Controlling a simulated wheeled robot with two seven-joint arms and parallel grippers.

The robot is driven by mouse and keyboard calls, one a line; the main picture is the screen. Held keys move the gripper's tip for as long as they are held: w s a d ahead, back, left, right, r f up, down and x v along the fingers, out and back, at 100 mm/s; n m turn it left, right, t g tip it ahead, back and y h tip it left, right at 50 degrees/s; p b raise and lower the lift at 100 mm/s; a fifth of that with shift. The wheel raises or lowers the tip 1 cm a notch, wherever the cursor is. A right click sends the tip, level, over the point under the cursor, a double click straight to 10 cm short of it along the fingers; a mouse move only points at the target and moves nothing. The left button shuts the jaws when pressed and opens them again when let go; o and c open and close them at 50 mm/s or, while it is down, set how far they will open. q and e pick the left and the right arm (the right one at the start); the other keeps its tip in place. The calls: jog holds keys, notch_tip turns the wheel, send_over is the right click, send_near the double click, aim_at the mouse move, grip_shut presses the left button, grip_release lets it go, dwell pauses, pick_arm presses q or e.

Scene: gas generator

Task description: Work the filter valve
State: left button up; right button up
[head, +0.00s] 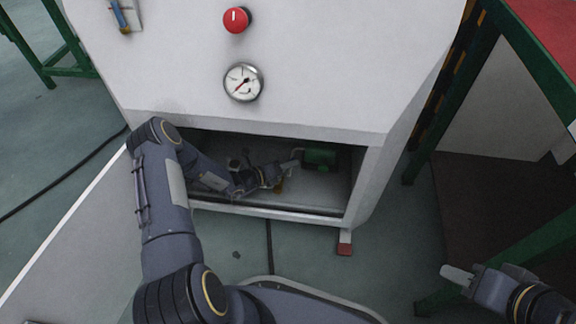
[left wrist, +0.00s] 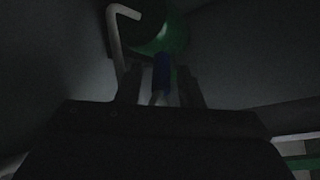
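The filter, a green cylinder (head: 320,157), sits inside the low open compartment of the white cabinet. In the left wrist view the green body (left wrist: 168,38) is dim, straight ahead of the fingers. A blue valve handle (left wrist: 162,72) shows there between the two fingertips, with a dark gap on each side. My left gripper (head: 284,170) reaches into the compartment just left of the green cylinder. It looks open, its fingers (left wrist: 162,88) on either side of the handle. In the head view the handle cannot be made out. My right gripper (head: 457,274) is outside, at lower right, its finger opening unclear.
A pale bent pipe (left wrist: 116,45) runs beside the green body. The compartment's lower rim (head: 300,215) lies under my left arm. A red button (head: 236,20) and a gauge (head: 243,82) are on the cabinet front. A green-framed table (head: 540,60) stands at right.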

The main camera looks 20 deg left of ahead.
pick_arm(q)
jog(key=shift+r+p, duration=0.3)
jog(key=shift+r, duration=0.25)
jog(key=o, duration=0.4)
jog(key=r+p, duration=0.1)
jog(key=s+r+p, duration=0.1)
jog(key=r, duration=0.1)
jog(key=r+p, duration=0.1)
jog(key=shift+s+d+r, duration=0.2)
jog(key=shift+d+r, duration=0.2)
jog(key=shift+c, duration=0.2)
jog(key=s+r+p, duration=0.1)
jog(key=r, duration=0.1)
jog(key=s+d+r+p, duration=0.1)
jog(key=s, duration=0.1)
jog(key=shift+r, duration=0.4)
jog(key=c, duration=0.3)
jog(key=shift+s+d+r+p, duration=0.5)
jog(key=shift+s+r+p, duration=0.1)
jog(key=shift+s, duration=0.85)
jog(key=shift+s+d+r+p, duration=0.55)
jog(key=shift+s+p, duration=0.1)
jog(key=shift+s, duration=0.85)
jog(key=shift+s+d+r+p, duration=0.5)
jog(key=shift+s+r+p, duration=0.1)
jog(key=shift+s, duration=0.85)
jog(key=shift+c, duration=0.2)
jog(key=shift+f, duration=0.1)
jog(key=shift+c, duration=0.4)
